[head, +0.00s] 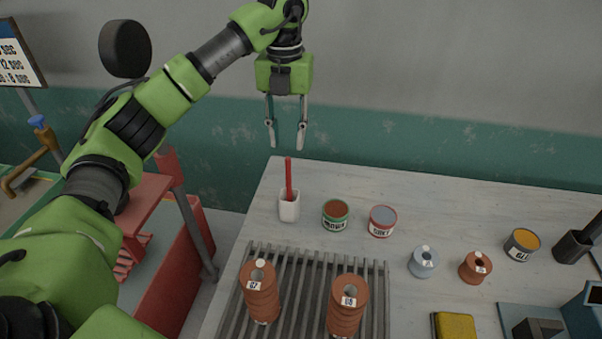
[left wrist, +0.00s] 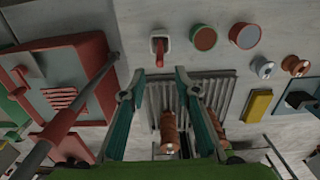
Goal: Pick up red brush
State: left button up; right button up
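The red brush (head: 288,175) stands upright in a small white square cup (head: 289,209) near the table's left edge; its lower part is hidden inside the cup. In the left wrist view the red brush (left wrist: 159,52) shows inside the white cup (left wrist: 152,38), ahead of the fingertips. My left gripper (head: 286,144) is open and empty, hanging fingers-down above the brush in the head view; it also shows open in the left wrist view (left wrist: 157,84). The fingers are apart from the brush. My right gripper is not in view.
Right of the cup stand two open cans, one green (head: 335,214) and one red (head: 382,221). A slatted rack (head: 313,284) holds two stacks of brown discs in front. Spools, a yellow block (head: 455,327) and a dark can stand further right. A red frame (head: 160,210) stands left of the table.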

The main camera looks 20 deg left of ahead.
aim_at(288, 177)
pick_arm(q)
jog(key=shift+w+f, duration=0.15)
jog(key=shift+f, duration=0.05)
notch_tip(288, 177, down, 8)
jog(key=shift+r+p, duration=0.2)
jog(key=shift+p, duration=0.65)
jog(key=shift+f+p, duration=0.35)
jog(key=shift+f, duration=0.15)
jog(key=f+p, duration=0.2)
jog(key=f, duration=0.1)
jog(key=shift+s+f, duration=0.2)
jog(key=shift+f, duration=0.6)
grip_shut()
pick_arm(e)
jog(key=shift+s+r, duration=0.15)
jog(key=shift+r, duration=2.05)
